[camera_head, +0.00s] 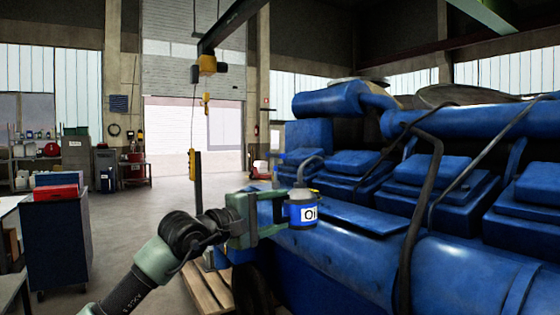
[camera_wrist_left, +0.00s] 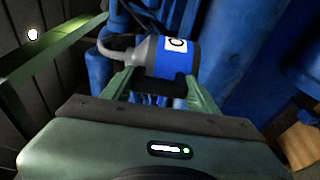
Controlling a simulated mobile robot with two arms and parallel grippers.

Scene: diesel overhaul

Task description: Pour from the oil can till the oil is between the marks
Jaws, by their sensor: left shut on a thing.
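The oil can (camera_head: 300,208) is a grey and blue can with a white label reading "Oi" and a curved grey spout rising from its top. My left gripper (camera_head: 283,211) is shut on it and holds it in front of the blue diesel engine (camera_head: 350,240). The can looks about upright in the head view. In the left wrist view the oil can (camera_wrist_left: 168,58) sits between both fingers of the left gripper (camera_wrist_left: 160,82), its spout toward the left. A small yellow part shows just behind the can. No oil level or marks can be made out. My right gripper is not in view.
A dark blue cabinet (camera_head: 58,240) with a red box (camera_head: 56,192) on top stands at the left. A hoist hook (camera_head: 207,65) hangs from a beam. A wooden pallet (camera_head: 208,290) lies by the engine. The floor between is clear.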

